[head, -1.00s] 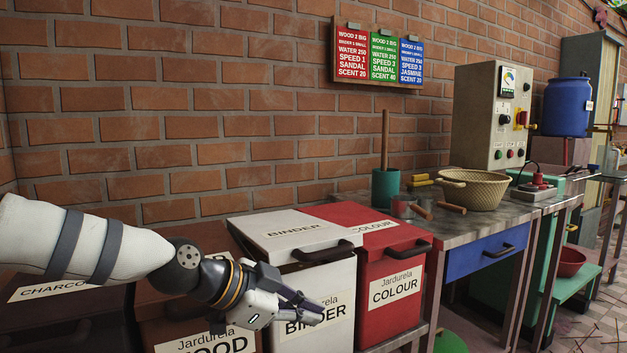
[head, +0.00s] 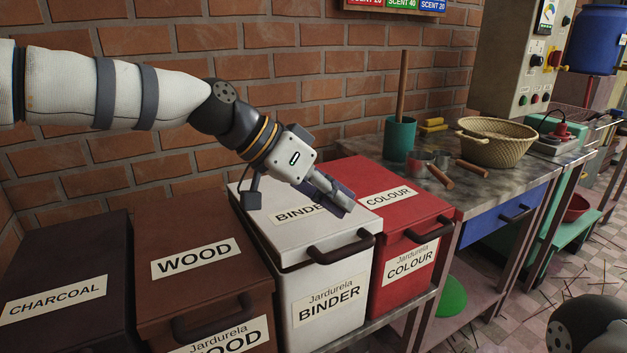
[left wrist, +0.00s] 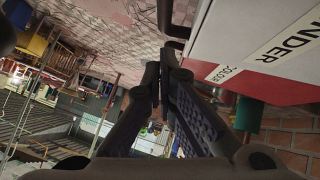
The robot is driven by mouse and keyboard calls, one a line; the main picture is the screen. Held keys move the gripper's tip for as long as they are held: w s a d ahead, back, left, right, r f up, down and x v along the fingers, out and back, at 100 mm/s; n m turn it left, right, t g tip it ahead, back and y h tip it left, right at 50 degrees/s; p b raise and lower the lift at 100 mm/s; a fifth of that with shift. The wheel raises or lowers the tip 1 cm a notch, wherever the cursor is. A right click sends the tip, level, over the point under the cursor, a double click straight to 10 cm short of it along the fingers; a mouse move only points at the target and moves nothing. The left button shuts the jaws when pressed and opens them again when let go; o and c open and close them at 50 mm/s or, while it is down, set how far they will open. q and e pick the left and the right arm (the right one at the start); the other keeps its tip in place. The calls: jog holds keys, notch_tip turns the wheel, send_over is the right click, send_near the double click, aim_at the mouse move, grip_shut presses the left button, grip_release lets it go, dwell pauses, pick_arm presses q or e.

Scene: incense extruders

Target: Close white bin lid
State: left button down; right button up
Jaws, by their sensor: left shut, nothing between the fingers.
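The white bin (head: 325,305), labelled Jardurela BINDER, stands between the brown wood bin and the red colour bin. Its white lid (head: 285,240), labelled BINDER and with a dark handle, lies over the top and looks level; I cannot tell whether a thin gap remains under it. My left gripper (head: 342,197) is shut and empty, over the lid's rear right part and hiding some of its label; whether it touches the lid is unclear. In the left wrist view the shut fingers (left wrist: 165,75) are beside the white lid (left wrist: 235,35). My right gripper is out of view.
The red bin (head: 405,255) adjoins on the right, the brown wood bin (head: 200,240) and the darker charcoal bin (head: 70,270) on the left. A metal table (head: 440,185) with a green cup (head: 398,140) and a basket (head: 495,145) stands farther right. A brick wall is behind.

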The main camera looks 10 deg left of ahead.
pick_arm(q)
jog(key=shift+s+d+f, duration=0.15)
jog(key=shift+d+f, duration=0.05)
jog(key=shift+f, duration=0.5)
jog(key=shift+s+d+f, duration=0.1)
jog(key=shift+d+f, duration=0.05)
jog(key=shift+f, duration=0.5)
jog(key=shift+s+d+f, duration=0.15)
jog(key=shift+d+f, duration=0.05)
jog(key=shift+f, duration=0.5)
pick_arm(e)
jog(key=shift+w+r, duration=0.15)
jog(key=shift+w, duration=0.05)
